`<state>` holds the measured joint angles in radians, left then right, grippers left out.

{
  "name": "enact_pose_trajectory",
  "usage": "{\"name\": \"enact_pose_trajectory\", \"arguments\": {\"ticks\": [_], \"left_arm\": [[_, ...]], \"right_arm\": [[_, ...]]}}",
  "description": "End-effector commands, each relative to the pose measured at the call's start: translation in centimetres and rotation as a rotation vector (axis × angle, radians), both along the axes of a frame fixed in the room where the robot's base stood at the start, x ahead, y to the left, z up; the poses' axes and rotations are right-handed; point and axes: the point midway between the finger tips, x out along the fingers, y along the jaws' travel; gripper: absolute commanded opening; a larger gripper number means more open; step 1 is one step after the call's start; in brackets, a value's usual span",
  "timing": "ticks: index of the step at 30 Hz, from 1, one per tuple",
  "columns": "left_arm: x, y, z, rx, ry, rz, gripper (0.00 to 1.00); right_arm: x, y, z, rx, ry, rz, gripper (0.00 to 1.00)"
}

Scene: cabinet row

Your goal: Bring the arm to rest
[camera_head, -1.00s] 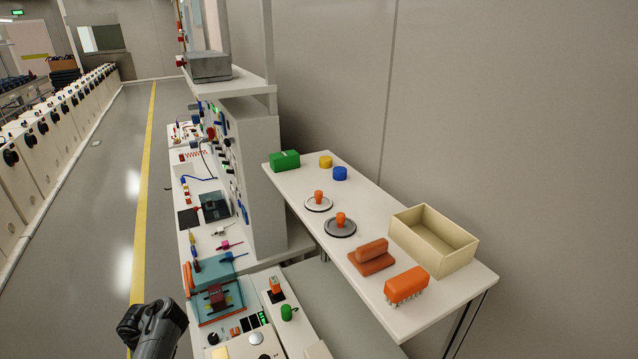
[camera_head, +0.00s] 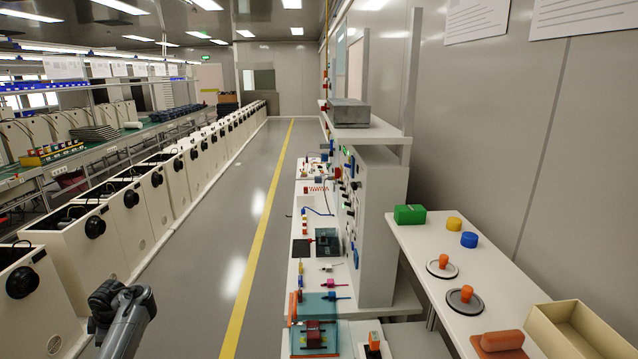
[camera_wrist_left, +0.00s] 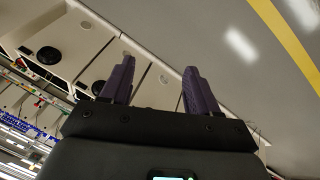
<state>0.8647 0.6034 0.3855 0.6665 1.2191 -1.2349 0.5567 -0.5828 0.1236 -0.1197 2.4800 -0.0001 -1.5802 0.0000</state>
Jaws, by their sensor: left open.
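My left arm comes in at the lower left of the head view, with the gripper (camera_head: 105,296) over the aisle floor, well to the left of the bench. In the left wrist view my left gripper (camera_wrist_left: 155,85) shows two dark purple fingers spread apart with nothing between them. Behind the fingers are the cream cabinets and the grey floor. My right gripper is in neither view.
A cabinet row (camera_head: 128,212) with black knobs runs along the left. A yellow line (camera_head: 262,230) marks the open floor. The bench (camera_head: 310,260) with switches and a side table (camera_head: 420,235) with coloured blocks stand at the right.

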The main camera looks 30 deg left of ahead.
Motion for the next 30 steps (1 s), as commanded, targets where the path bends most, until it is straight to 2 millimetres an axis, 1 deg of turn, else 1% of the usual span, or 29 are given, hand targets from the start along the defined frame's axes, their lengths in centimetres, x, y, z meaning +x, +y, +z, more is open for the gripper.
{"name": "enact_pose_trajectory", "arguments": {"ticks": [3, 6, 8, 11, 14, 15, 17, 18, 20, 21, 23, 24, 27, 30], "left_arm": [[0.3, 0.7, 0.4, 0.081, 0.052, -0.153, 0.60], [0.9, 0.6, 0.9, 0.147, 0.109, -0.308, 0.60], [1.5, 0.1, 1.1, 0.187, 0.152, -0.418, 0.60], [2.6, -2.0, 1.1, 0.255, 0.250, -0.647, 0.60], [3.6, -6.1, 0.4, 0.315, 0.376, -0.929, 0.60], [3.9, -8.2, -0.2, 0.334, 0.429, -1.047, 0.60], [3.9, -11.8, -1.2, 0.354, 0.510, -1.229, 0.60], [3.6, -14.5, -2.1, 0.364, 0.564, -1.352, 0.60], [2.8, -18.8, -3.4, 0.374, 0.642, -1.537, 0.60], [1.9, -21.6, -4.3, 0.376, 0.691, -1.656, 0.60], [0.4, -25.7, -5.4, 0.378, 0.754, -1.823, 0.60], [-0.9, -28.3, -6.0, 0.377, 0.788, -1.925, 0.60], [-4.0, -33.8, -7.1, 0.374, 0.859, -2.148, 0.60], [-7.0, -38.0, -7.5, 0.373, 0.902, -2.321, 0.60]], "right_arm": [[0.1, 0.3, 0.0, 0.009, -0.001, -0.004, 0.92], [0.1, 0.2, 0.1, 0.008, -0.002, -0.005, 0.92], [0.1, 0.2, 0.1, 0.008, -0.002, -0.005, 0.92], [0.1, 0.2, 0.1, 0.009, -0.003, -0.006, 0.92], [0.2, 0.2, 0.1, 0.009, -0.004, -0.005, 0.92], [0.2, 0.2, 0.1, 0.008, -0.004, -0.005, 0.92], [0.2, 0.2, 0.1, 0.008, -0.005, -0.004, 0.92], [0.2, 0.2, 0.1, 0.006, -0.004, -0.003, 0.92], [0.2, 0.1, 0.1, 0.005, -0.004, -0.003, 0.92], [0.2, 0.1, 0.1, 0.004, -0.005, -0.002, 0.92], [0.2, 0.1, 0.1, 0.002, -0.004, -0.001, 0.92], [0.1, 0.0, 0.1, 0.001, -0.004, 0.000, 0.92], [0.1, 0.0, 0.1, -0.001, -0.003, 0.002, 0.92], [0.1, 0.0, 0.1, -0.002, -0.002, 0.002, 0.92]]}}
